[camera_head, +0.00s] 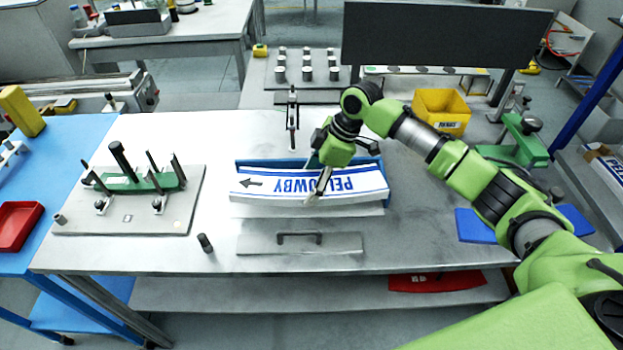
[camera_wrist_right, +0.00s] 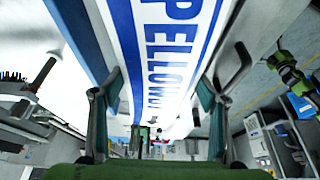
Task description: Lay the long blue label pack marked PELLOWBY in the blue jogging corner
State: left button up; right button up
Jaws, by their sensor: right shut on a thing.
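The long white and blue label pack marked PELLOWBY (camera_head: 275,184) lies lengthwise at the middle of the steel table, its lettering upside down and its arrow pointing left. My right gripper (camera_head: 318,186) is shut on it near its middle. The wrist view shows the pack (camera_wrist_right: 165,45) running up between the two fingers of the gripper (camera_wrist_right: 165,98). The blue jogging corner (camera_head: 258,161) shows as a blue wall behind the pack and at its right end. The pack is over or in it; whether it rests on the floor there I cannot tell. My left gripper is out of view.
A plate with a green clamp fixture (camera_head: 150,182) stands at left, a small dark cylinder (camera_head: 205,243) in front of it. A handled metal plate (camera_head: 300,243) lies in front of the corner. A yellow bin (camera_head: 440,110) and dark screen (camera_head: 440,35) stand behind.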

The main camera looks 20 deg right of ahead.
jog(key=shift+f, duration=0.25)
jog(key=o, duration=1.8)
jog(key=shift+r, duration=0.35)
jog(key=b+v, duration=0.2)
jog(key=v, duration=1)
jog(key=shift+r+b, duration=0.25)
jog(key=shift+b, duration=0.05)
jog(key=shift+s+d+f, duration=0.1)
